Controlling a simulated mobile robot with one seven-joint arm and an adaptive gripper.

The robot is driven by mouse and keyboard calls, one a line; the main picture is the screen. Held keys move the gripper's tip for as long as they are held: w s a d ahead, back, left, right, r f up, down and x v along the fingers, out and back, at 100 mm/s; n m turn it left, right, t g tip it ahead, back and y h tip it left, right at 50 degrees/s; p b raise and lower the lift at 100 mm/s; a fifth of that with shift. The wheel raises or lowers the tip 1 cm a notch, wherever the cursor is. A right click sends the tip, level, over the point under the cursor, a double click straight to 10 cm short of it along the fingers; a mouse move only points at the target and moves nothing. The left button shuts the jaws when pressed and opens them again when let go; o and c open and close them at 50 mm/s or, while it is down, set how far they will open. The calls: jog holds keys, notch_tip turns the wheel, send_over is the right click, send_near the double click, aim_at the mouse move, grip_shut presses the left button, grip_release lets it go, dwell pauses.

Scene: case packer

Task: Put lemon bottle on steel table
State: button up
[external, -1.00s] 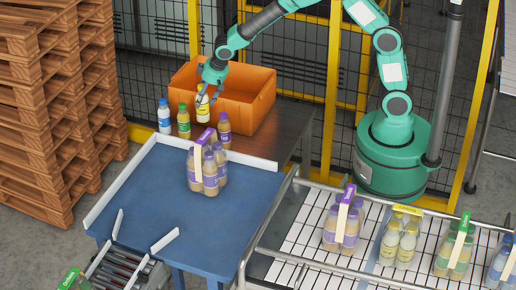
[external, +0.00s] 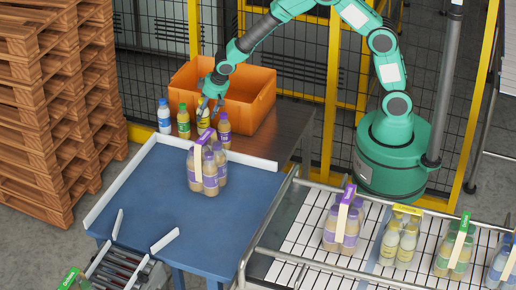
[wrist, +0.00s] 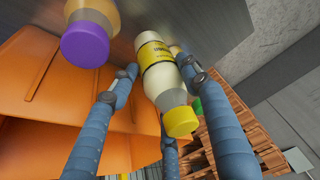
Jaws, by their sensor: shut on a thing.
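The lemon bottle (external: 203,119), pale with a yellow label, is upright in front of the orange crate, between the green and purple bottles. My gripper (external: 207,104) is shut around it from above. In the wrist view the fingers (wrist: 165,85) flank the lemon bottle (wrist: 157,70), with its yellow cap toward the camera. The steel table (external: 288,135) is the dark surface under the crate; it shows grey in the wrist view (wrist: 215,20). The bottle's base is at or very near this surface; the external view does not clearly show contact.
The orange crate (external: 262,105) stands right behind. A blue-capped bottle (external: 164,117), a green-capped bottle (external: 183,122) and a purple-capped bottle (external: 224,130) stand close by. A purple pack (external: 208,175) sits on the blue table (external: 160,215). The steel table's right side is clear.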

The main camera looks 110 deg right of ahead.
aim_at(205, 121)
jog(key=shift+f, duration=0.4)
jog(key=shift+f, duration=1.85)
jog(key=shift+f, duration=0.1)
jog(key=o, duration=1.4)
jog(key=shift+o, duration=0.2)
jog(key=v, duration=1.2)
